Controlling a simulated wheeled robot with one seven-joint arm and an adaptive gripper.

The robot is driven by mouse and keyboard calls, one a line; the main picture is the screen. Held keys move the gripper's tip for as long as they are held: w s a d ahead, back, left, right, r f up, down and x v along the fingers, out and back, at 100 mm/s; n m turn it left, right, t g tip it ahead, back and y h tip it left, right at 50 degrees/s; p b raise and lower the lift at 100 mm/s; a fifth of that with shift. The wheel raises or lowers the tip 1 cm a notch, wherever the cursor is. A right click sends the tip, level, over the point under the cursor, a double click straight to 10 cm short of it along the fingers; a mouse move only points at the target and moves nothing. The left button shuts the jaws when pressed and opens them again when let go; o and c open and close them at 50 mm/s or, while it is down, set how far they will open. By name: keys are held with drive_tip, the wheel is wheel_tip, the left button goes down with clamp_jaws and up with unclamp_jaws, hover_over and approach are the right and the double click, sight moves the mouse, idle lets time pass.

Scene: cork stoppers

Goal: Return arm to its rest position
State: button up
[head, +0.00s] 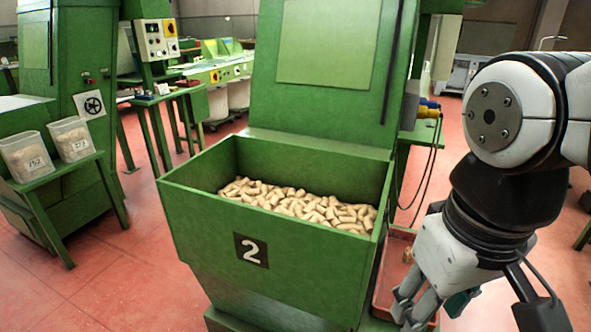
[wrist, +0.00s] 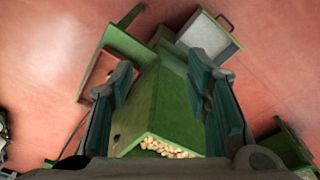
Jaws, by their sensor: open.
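My gripper (head: 416,312) hangs from my arm at the right of the head view, pointing down, beside the right wall of the green hopper. In the wrist view my gripper (wrist: 160,85) has its two fingers wide apart with nothing between them. The green hopper (head: 262,225), marked with a 2, stands in the middle of the head view and holds many pale cork stoppers (head: 300,205). Some cork stoppers (wrist: 168,148) also show at the bottom of the wrist view.
A red tray (head: 391,270) sits low to the right of the hopper, partly behind my gripper. Two clear bins (head: 28,157) (head: 72,138) of corks stand on a green stand at the left. Red floor (head: 110,262) is open between the stand and hopper.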

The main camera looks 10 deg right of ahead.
drive_tip(key=shift+s+a+f+y, duration=0.15)
drive_tip(key=shift+s+a, duration=0.2)
drive_tip(key=shift+s, duration=0.45)
drive_tip(key=shift+s+a+f+y, duration=0.15)
drive_tip(key=shift+s+a, duration=0.15)
drive_tip(key=shift+s, duration=0.5)
drive_tip(key=shift+r, duration=0.2)
